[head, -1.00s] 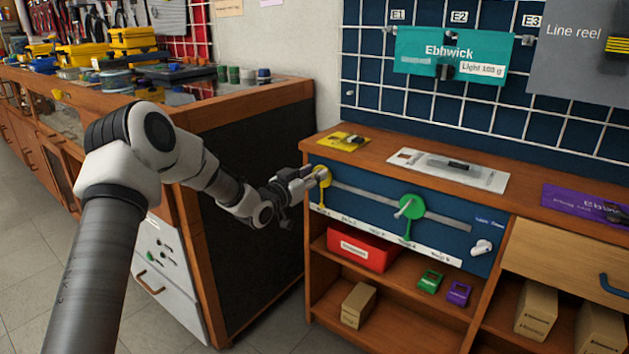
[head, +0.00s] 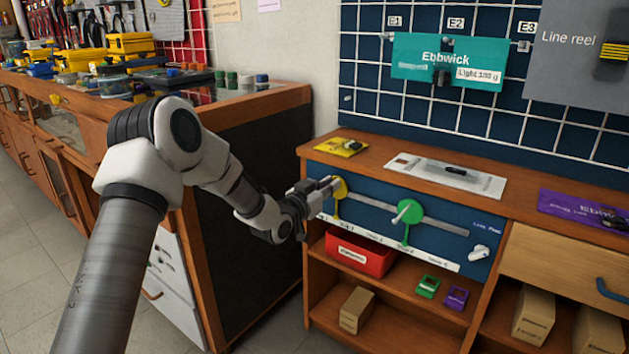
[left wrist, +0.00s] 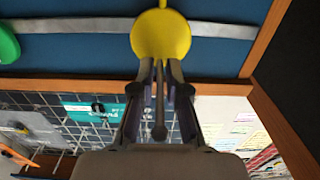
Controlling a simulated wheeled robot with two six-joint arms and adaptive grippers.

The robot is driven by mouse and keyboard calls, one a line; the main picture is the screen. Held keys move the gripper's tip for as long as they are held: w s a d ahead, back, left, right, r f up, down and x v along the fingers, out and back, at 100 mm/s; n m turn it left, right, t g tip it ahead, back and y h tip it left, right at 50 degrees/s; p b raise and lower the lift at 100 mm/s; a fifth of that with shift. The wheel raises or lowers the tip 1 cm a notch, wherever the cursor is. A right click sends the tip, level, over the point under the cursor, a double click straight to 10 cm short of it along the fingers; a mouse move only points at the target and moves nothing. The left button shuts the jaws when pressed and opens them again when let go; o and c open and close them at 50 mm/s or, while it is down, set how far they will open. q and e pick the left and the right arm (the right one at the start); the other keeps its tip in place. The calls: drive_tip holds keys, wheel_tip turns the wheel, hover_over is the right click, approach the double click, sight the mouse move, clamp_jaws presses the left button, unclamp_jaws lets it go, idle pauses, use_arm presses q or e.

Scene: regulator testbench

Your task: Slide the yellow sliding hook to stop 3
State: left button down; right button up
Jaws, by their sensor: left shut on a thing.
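The yellow sliding hook (head: 340,190) is a round disc with a hanging stem, on the left part of a grey rail (head: 375,203) across a blue panel. It also shows in the left wrist view (left wrist: 161,35). My left gripper (head: 329,186) is shut on its protruding peg; in the left wrist view my fingers (left wrist: 160,72) are on both sides of the peg. A green sliding hook (head: 411,211) sits further right on the same rail. The white label strip (head: 405,246) below carries stop labels too blurred to read. My right gripper is out of view.
A white lever (head: 478,253) is at the panel's lower right. A red bin (head: 362,262) and small boxes stand on shelves below. A dark-sided cabinet (head: 255,200) is close on the left. The rail between yellow and green hooks is clear.

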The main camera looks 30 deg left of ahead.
use_arm(q)
drive_tip(key=d, duration=0.7)
drive_tip(key=s+d, duration=0.1)
drive_tip(key=d, duration=0.3)
drive_tip(key=shift+d+p, duration=0.2)
drive_tip(key=shift+p, duration=0.15)
drive_tip(key=c, duration=1.2)
unclamp_jaws()
drive_tip(key=shift+o, duration=0.2)
drive_tip(key=s, duration=1.2)
drive_tip(key=shift+a, duration=0.45)
drive_tip(key=shift+w, duration=0.1)
